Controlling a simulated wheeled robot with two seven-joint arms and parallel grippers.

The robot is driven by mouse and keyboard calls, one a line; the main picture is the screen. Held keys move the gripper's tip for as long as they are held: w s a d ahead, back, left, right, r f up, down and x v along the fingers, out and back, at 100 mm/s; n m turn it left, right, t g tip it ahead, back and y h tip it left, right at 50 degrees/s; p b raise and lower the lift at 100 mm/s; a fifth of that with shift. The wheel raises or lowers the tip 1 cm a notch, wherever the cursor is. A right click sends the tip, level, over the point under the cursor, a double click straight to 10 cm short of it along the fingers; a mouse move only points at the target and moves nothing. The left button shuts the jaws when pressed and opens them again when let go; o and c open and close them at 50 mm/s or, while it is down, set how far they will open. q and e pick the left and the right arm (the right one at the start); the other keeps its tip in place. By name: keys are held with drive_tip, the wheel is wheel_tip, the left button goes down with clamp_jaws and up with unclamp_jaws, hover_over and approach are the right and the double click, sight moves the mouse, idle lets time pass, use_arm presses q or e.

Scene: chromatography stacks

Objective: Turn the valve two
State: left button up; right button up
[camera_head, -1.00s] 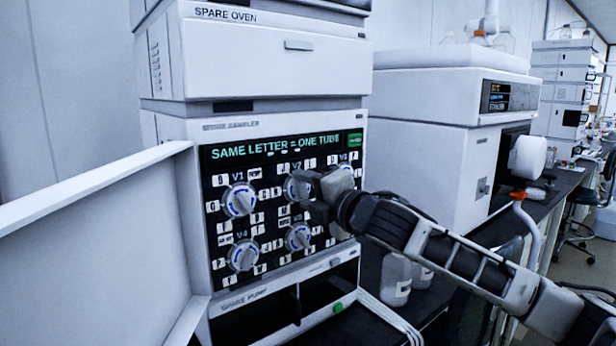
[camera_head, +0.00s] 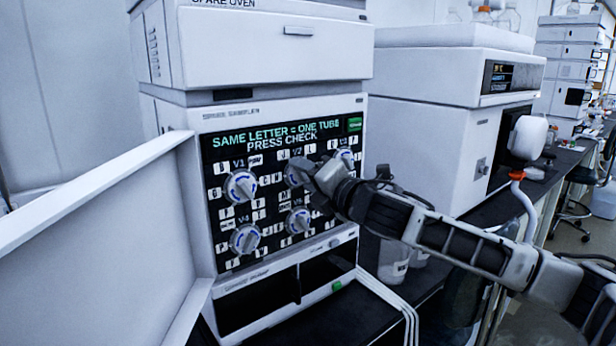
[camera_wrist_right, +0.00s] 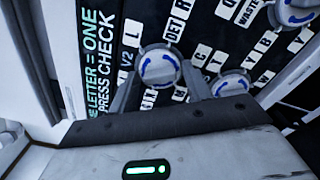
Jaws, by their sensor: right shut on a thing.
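The valve panel (camera_head: 285,235) is a black face with several round silver-white knobs marked with blue arcs. Valve two, labelled V2, shows in the right wrist view as a round knob (camera_wrist_right: 158,66) between two grey fingers. My right gripper (camera_head: 305,172) reaches in from the right and is shut on this knob. It hides most of the knob in the head view. Valve one (camera_head: 240,186), valve four (camera_head: 244,239) and valve five (camera_head: 298,220) are in plain view. Valve three (camera_head: 344,158) is partly hidden by the gripper. My left gripper is not in view.
The display text (camera_head: 275,138) reads "SAME LETTER = ONE TUBE" and "PRESS CHECK". A green button (camera_head: 354,124) sits at the panel's upper right. An open white door (camera_head: 95,235) stands on the left.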

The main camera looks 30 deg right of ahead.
drive_tip(key=o, duration=0.7)
drive_tip(key=shift+c, duration=0.2)
use_arm(q)
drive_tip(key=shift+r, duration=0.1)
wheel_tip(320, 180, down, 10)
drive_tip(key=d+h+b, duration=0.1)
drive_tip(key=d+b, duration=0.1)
drive_tip(key=b, duration=1.5)
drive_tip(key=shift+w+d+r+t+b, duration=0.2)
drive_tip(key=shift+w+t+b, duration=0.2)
use_arm(e)
drive_tip(key=s+d, duration=0.1)
drive_tip(key=s, duration=1.5)
drive_tip(key=shift+d, duration=0.15)
drive_tip(key=shift+w, duration=0.1)
